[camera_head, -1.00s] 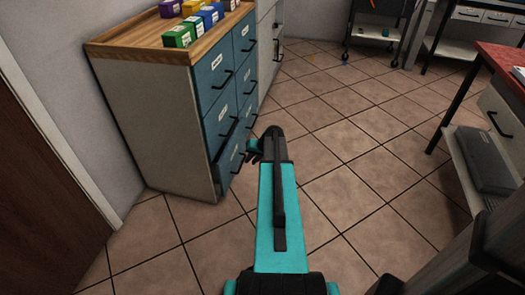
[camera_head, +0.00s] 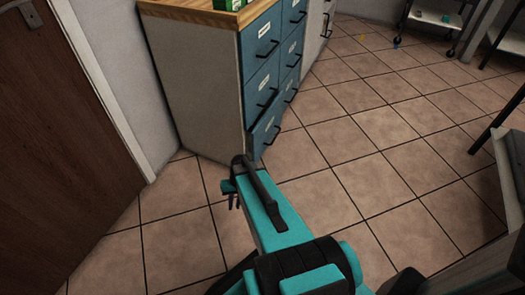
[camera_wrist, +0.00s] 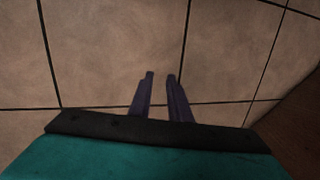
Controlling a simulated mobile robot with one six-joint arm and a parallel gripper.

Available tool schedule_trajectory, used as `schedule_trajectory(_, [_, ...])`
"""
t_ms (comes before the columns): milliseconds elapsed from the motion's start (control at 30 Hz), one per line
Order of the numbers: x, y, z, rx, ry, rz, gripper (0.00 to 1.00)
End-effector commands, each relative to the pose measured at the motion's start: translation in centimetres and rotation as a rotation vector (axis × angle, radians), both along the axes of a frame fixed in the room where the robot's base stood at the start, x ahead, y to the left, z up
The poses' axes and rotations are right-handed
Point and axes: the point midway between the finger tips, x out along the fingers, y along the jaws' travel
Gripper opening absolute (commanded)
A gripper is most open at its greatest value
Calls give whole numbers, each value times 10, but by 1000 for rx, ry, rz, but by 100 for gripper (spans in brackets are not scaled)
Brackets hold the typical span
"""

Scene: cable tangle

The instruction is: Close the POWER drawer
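The cabinet (camera_head: 215,90) has a wooden top and blue drawers with black bar handles and white labels too small to read. Its near bottom drawer (camera_head: 264,131) stands slightly pulled out; I cannot read whether it is the POWER drawer. The other drawers in view look flush. My gripper (camera_head: 233,200) is low over the floor, in front and to the left of that drawer, and apart from it. In the wrist view my gripper (camera_wrist: 160,78) shows two dark fingers with a narrow gap between them and nothing held, over bare tiles.
A brown door (camera_head: 50,130) stands at the left, beside the wall. A green box (camera_head: 229,4) sits on the cabinet top. A wheeled cart (camera_head: 436,18) stands far back right.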

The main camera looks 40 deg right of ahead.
Motion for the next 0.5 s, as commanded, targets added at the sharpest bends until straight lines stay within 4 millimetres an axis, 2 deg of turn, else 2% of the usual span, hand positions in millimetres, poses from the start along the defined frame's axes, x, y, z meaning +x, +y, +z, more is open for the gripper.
schedule_trajectory(33, [-13,20,-4,-2,27,36,17])
schedule_trajectory(200, [-52,70,-19,-15,113,140,17])
schedule_trajectory(500, [-132,134,-35,-63,259,328,17])
